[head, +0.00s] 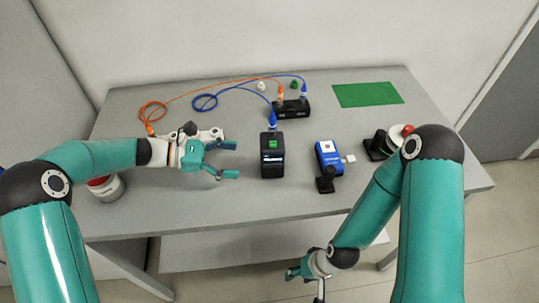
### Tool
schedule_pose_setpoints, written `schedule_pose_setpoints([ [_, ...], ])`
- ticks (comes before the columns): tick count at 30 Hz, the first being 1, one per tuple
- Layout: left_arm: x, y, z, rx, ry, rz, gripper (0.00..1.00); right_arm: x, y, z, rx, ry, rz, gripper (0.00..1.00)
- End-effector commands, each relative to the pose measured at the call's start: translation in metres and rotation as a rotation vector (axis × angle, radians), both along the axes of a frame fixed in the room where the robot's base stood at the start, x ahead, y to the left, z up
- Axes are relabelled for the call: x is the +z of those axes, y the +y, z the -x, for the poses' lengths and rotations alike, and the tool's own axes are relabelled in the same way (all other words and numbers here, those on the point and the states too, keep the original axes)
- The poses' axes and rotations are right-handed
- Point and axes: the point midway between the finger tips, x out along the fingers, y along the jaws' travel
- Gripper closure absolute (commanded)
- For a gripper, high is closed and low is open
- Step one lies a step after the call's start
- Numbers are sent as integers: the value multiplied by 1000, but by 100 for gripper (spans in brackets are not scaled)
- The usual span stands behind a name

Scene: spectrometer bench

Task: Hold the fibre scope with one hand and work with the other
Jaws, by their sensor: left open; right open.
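A blue handheld device with a white face, which looks like the fibre scope (328,152), lies on the table right of centre. It has a black part at its near end and a small pale tip on its right side. My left gripper (234,160) is open and empty over the table, its fingers pointing right towards a black meter (272,165), with a gap between. The fibre scope is further right, beyond the meter. My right gripper (305,281) is open and empty, low in front of the table's near edge, well apart from the scope.
A black box (293,108) at the back takes orange (205,92) and blue (207,103) fibre cables. A white fixture (210,133) sits behind my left gripper. A green mat (367,94) lies back right. A red-topped item (407,129) is partly hidden by my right arm. The table's front strip is clear.

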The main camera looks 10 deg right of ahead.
Motion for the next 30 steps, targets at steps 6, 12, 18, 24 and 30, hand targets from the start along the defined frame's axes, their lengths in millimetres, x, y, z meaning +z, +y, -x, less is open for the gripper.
schedule_pose_setpoints([
  [6, -6, -16, -2, 0, -4, 0, 16, -6, 0, 0, 0, 0, 0, 51],
  [12, -15, -43, 0, -4, -2, 0, 16, -14, 0, 0, 0, 0, 0, 51],
  [18, -24, -70, 0, -5, -2, 0, 16, -23, 0, 0, 0, 0, 0, 51],
  [24, -28, -89, 0, -3, -3, 0, 16, -29, 0, 0, 0, 0, 0, 51],
  [30, -30, -96, 0, -2, -4, -1, 16, -30, 0, 0, 0, 0, 0, 51],
])
